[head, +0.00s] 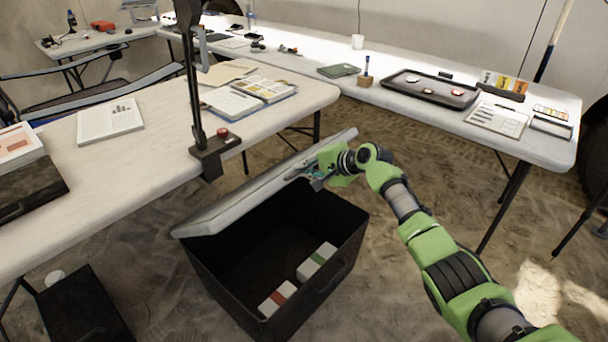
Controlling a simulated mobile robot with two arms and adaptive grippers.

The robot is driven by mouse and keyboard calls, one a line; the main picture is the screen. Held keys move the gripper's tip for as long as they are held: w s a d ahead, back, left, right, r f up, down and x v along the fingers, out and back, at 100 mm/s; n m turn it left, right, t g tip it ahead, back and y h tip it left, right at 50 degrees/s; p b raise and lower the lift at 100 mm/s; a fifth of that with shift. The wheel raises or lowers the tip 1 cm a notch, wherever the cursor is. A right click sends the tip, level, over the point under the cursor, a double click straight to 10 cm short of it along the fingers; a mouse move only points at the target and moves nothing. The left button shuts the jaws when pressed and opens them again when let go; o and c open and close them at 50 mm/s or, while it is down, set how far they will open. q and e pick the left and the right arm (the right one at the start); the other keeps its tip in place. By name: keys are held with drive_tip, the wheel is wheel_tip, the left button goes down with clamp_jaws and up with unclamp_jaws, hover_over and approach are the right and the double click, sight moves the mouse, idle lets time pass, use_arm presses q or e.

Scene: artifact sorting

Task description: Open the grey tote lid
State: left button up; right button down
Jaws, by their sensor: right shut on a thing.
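The grey tote lid (238,198) is tilted up along the left and back side of the black tote (338,270), leaning towards the table. The tote stands on the sandy ground, and its inside shows. Two small boxes lie in it, one with a red band (277,299) and one with a green band (317,261). My right gripper (306,172) is at the lid's raised edge near its back end, shut on the lid. Its fingertips are small and partly hidden. My left gripper is not in view.
A pale table (150,170) with papers, an open book (250,95) and a black clamp stand (213,148) is left of the tote. Another table (410,105) holds a black tray (428,88). A black case (80,312) stands at lower left.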

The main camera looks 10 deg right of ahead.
drive_tip(key=shift+w+a+r, duration=0.1)
drive_tip(key=shift+r, duration=0.05)
drive_tip(key=c, duration=2.5)
unclamp_jaws()
drive_tip(key=v, duration=1.2)
